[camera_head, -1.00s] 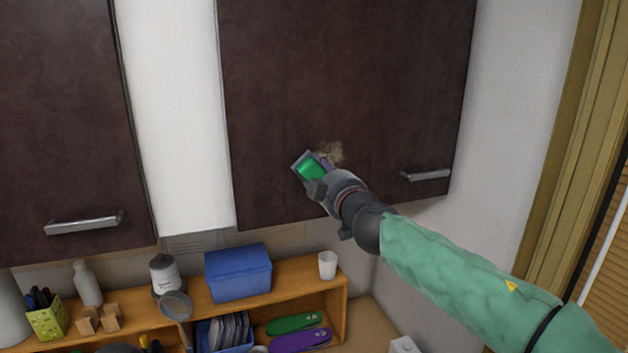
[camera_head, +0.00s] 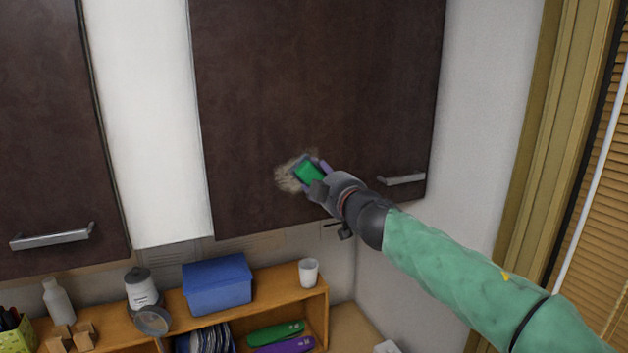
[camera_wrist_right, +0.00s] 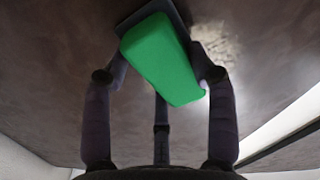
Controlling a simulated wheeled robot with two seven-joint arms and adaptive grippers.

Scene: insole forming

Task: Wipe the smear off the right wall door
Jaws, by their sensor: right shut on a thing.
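The right wall door (camera_head: 320,75) is dark brown with a metal handle (camera_head: 402,180) at its lower right. A pale beige smear (camera_head: 287,178) shows on its lower middle part, partly hidden behind my right gripper. My right gripper (camera_head: 312,174) is shut on a green block-shaped wiper (camera_head: 308,173) at the smear's right side. In the right wrist view the green wiper (camera_wrist_right: 162,60) with a dark flat pad sits between the fingers, at or very near the door surface. There the smear (camera_wrist_right: 222,45) shows to the right of the wiper. My left gripper is not in view.
A left wall door (camera_head: 45,120) hangs across a white panel. Below is a wooden shelf (camera_head: 262,279) with a blue box (camera_head: 217,285), a white cup (camera_head: 309,272), a canister (camera_head: 141,288) and a bottle (camera_head: 58,301). A grey side wall (camera_head: 485,120) stands to the right.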

